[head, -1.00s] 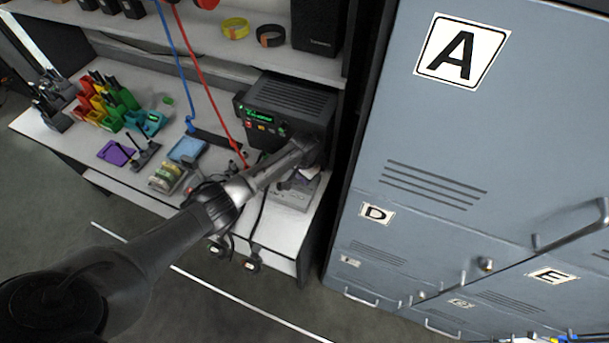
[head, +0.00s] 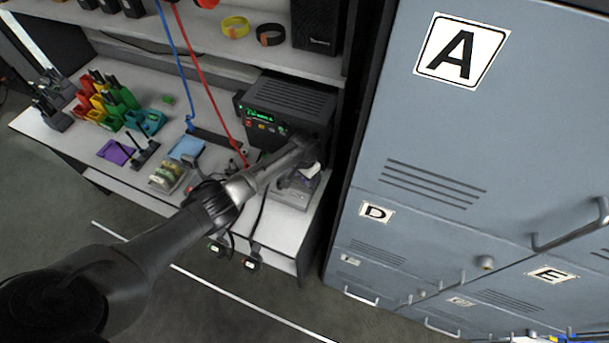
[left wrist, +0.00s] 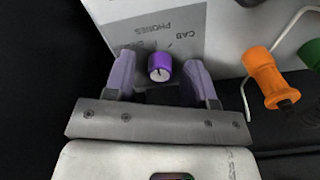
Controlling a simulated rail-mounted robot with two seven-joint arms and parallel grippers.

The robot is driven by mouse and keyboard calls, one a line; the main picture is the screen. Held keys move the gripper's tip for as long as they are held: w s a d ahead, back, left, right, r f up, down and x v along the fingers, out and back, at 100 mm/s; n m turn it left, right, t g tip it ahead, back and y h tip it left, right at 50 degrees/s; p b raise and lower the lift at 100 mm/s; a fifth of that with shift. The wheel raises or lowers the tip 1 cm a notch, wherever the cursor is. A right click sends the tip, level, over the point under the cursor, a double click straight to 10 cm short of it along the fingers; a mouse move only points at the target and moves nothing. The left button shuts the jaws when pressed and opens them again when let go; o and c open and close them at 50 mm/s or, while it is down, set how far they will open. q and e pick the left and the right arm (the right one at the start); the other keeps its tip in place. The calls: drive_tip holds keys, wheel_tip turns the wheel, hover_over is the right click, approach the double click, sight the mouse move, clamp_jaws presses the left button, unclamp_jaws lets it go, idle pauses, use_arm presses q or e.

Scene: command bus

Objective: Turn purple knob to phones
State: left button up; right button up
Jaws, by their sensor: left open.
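The purple knob (left wrist: 161,68) sits on a grey panel (left wrist: 196,22) in the left wrist view. Dark printed labels on the panel read CAB and PHONES upside down, and a third is partly hidden. My left gripper (left wrist: 159,61) is open, with one finger on each side of the knob and visible gaps between. In the head view the left gripper (head: 303,178) is over a small grey box (head: 291,199) at the right end of the desk, and the knob is hidden there. My right gripper is not in view.
A black radio unit (head: 290,100) with a green display stands right behind the gripper. In the left wrist view an orange-handled item (left wrist: 262,72) lies beside the panel. Grey lockers (head: 430,150) stand to the right. Red and blue cords hang over the desk (head: 80,150).

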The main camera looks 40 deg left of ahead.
use_arm(q)
drive_tip(key=shift+r, duration=0.1)
drive_tip(key=shift+r, duration=0.35)
wheel_tip(320, 180, up, 13)
drive_tip(key=shift+p, duration=0.45)
